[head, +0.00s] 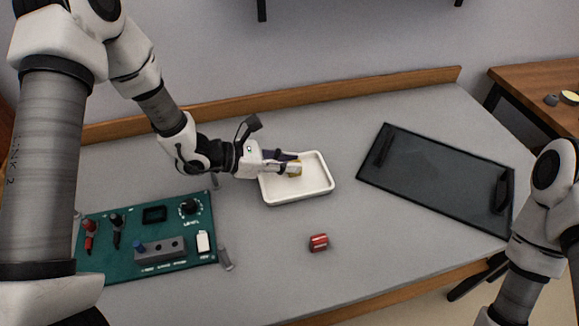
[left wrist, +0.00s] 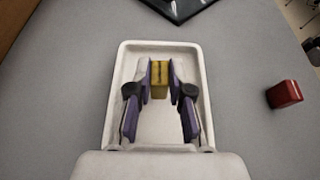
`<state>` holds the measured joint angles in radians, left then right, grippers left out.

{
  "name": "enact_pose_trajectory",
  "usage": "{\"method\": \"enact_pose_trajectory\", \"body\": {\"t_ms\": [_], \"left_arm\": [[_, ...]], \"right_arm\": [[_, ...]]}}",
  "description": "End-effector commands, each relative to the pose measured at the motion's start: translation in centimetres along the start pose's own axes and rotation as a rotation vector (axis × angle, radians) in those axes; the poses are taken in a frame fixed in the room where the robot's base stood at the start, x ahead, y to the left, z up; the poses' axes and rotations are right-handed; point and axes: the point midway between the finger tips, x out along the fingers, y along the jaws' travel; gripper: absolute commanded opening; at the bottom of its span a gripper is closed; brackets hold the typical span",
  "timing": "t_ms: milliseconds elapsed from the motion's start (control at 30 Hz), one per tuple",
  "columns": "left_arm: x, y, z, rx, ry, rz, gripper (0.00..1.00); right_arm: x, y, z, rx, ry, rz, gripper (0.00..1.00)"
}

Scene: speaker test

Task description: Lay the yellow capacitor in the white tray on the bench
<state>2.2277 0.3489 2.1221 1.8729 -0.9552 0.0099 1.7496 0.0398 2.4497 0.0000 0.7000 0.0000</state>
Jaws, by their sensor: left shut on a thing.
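The yellow capacitor (head: 295,169) is between the fingertips of my left gripper (head: 292,168), over the white tray (head: 298,196) on the bench. In the left wrist view the capacitor (left wrist: 160,80) is pinched between the purple-padded fingers of the left gripper (left wrist: 160,82), inside the outline of the tray (left wrist: 203,95). I cannot tell whether the capacitor touches the tray floor. The tray is otherwise empty where it shows. My right arm shows at the right edge of the head view; its gripper is out of view.
A red component (head: 318,243) lies on the bench (head: 260,270) in front of the tray. A green test board (head: 120,262) with knobs and clips is at the left. A dark panel with handles (head: 435,175) lies at the right. A wooden table (head: 545,90) stands beyond.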

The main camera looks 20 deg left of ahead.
Motion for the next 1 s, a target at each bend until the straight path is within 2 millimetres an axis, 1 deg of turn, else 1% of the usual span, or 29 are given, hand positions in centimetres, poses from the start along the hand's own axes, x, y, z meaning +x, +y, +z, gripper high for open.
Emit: {"method": "enact_pose_trajectory", "body": {"t_ms": [33, 100, 333, 467, 500, 533, 567, 867, 933, 1000], "left_arm": [[0.4, 0.0, -1.0, -0.001, 0.002, -0.001, 0.0], [0.7, 0.0, -1.7, 0.0, 0.001, -0.001, 0.0], [0.7, 0.0, -1.7, 0.002, 0.0, 0.0, 0.0], [0.9, 0.0, -2.1, 0.001, -0.001, 0.0, 0.0], [0.8, 0.0, -2.0, 0.001, 0.0, 0.0, 0.3], [0.8, 0.0, -2.0, 0.001, 0.0, 0.0, 0.41], [0.8, 0.0, -2.0, 0.001, 0.0, 0.0, 0.45], [0.7, 0.0, -1.8, 0.001, 0.0, 0.0, 0.45], [0.5, 0.0, -1.4, 0.001, -0.001, 0.0, 0.45], [-0.3, 0.2, -1.6, -0.002, -0.002, 0.004, 0.45]], "right_arm": [[0.1, 0.0, 0.0, 0.0, 0.0, 0.0, 0.38], [0.1, 0.0, 0.0, 0.0, 0.0, 0.0, 0.38], [0.1, 0.0, 0.0, 0.0, 0.0, 0.0, 0.38], [0.6, 0.0, 0.0, 0.0, 0.0, 0.0, 0.38], [0.5, 0.0, 0.0, 0.0, 0.0, 0.0, 0.38], [0.4, 0.0, 0.0, 0.0, 0.0, 0.0, 0.38], [0.4, 0.0, 0.0, 0.0, 0.0, 0.0, 0.38], [0.2, 0.0, 0.0, 0.0, 0.0, 0.0, 0.38], [-0.2, 0.0, 0.0, 0.0, 0.0, 0.0, 0.38], [-0.1, 0.0, 0.0, 0.0, 0.0, 0.0, 0.38]]}}
